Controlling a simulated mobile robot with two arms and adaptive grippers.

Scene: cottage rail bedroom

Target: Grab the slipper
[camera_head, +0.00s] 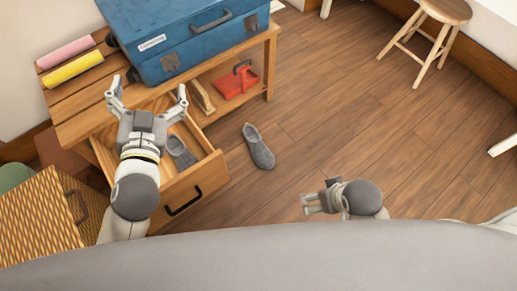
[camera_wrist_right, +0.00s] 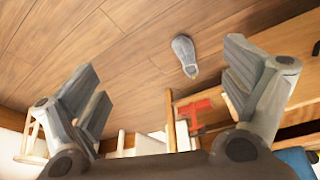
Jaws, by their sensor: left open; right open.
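A grey slipper (camera_head: 258,146) lies on the wooden floor, just right of the open drawer (camera_head: 208,178). It also shows in the right wrist view (camera_wrist_right: 185,55), between the spread fingers and nearer the right one. A second grey slipper (camera_head: 181,152) lies inside the drawer, partly hidden by my left gripper. My left gripper (camera_head: 149,86) is open and empty, above the drawer and the bench front, with its fingers spread wide. My right gripper (camera_head: 306,204) is open and empty, to the lower right of the floor slipper and apart from it; it also shows in the right wrist view (camera_wrist_right: 163,72).
The wooden bench (camera_head: 92,103) carries a blue suitcase (camera_head: 185,35), a pink roll (camera_head: 66,52) and a yellow roll (camera_head: 73,70). A red dustpan-like item (camera_head: 237,83) lies on its lower shelf. A woven box (camera_head: 42,215) stands at left. A stool (camera_head: 447,10) stands far right. The middle floor is clear.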

